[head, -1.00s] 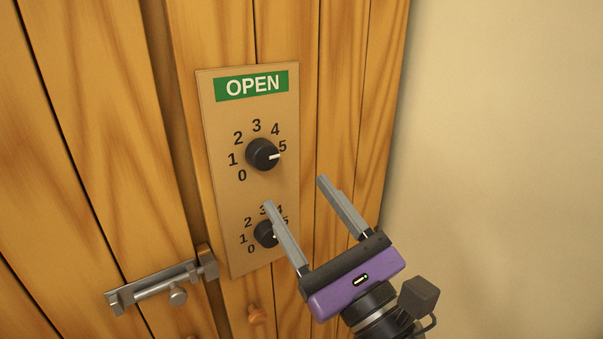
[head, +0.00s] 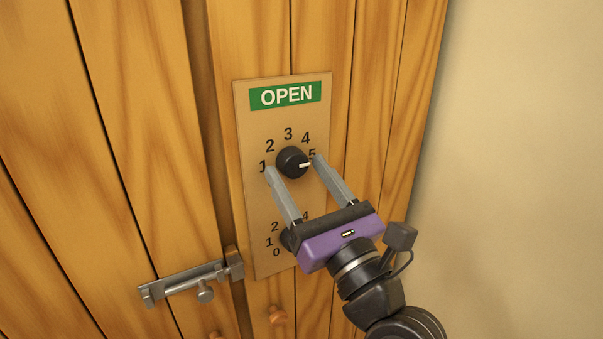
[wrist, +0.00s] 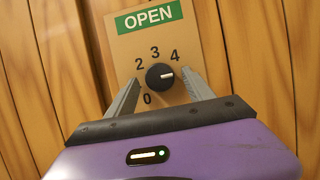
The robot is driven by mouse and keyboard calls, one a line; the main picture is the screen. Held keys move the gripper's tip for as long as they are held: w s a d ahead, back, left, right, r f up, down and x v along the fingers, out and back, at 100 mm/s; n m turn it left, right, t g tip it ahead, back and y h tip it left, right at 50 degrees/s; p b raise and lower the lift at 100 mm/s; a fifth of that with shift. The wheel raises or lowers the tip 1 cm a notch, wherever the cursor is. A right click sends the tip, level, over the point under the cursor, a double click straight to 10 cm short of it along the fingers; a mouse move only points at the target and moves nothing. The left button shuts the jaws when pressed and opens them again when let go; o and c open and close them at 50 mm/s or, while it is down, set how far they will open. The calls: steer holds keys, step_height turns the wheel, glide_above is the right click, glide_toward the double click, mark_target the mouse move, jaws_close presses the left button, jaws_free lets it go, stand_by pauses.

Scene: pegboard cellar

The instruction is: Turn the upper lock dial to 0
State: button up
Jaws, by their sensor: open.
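The upper lock dial (head: 292,162) is a round black knob with a white mark, on a tan panel (head: 262,215) under a green OPEN sign (head: 285,96). Its mark points right, towards the 5. My gripper (head: 293,166) is open, its two grey fingers on either side of the upper dial in the head view; I cannot tell whether they touch it. In the wrist view the dial (wrist: 160,77) sits between the fingertips (wrist: 163,82), and the 1 and 5 are hidden. The lower dial (head: 288,240) is mostly hidden behind my gripper.
A metal slide bolt (head: 190,283) is on the wooden door at lower left. The plain wall (head: 520,170) at right is clear.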

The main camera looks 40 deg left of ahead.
jaws_close()
